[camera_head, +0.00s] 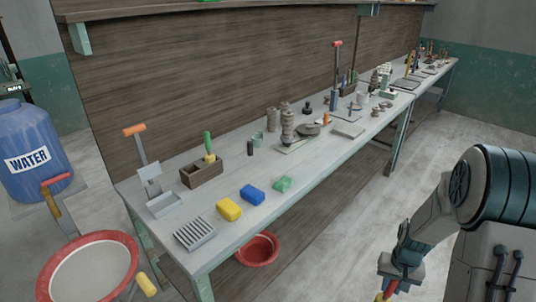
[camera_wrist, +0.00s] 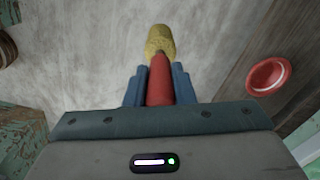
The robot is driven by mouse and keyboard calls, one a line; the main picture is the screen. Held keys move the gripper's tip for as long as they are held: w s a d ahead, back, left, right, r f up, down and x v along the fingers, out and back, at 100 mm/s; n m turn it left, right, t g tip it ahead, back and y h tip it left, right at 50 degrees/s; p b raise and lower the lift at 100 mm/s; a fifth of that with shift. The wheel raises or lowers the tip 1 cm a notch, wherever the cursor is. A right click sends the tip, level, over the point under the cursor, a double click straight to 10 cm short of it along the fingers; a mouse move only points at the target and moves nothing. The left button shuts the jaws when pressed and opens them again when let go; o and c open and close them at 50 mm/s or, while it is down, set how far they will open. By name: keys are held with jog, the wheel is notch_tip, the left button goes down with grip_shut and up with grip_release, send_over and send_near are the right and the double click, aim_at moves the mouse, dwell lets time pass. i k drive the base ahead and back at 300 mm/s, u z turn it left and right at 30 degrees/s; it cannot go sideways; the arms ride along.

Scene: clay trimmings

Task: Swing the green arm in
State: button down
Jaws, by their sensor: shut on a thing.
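My gripper (camera_wrist: 159,88) is shut on a red handle (camera_wrist: 159,78) with a rough yellow end (camera_wrist: 160,40), between its two blue fingers. In the head view my gripper (camera_head: 392,282) hangs low at the lower right, away from the bench, with red and yellow just showing at the bottom edge. I cannot pick out a green arm for certain in either view. A pale green bracket (camera_head: 79,39) shows under the shelf at the upper left.
A long bench (camera_head: 235,235) holds sponges, a wooden box (camera_head: 203,174) and pottery tools. A red bowl (camera_head: 257,249) is below it. A blue water barrel (camera_head: 32,150) and a red-rimmed basin (camera_head: 128,250) stand at left. The floor before the bench is clear.

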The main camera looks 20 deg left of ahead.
aim_at(257, 143)
jog(key=k, duration=0.15)
jog(key=u, duration=0.7)
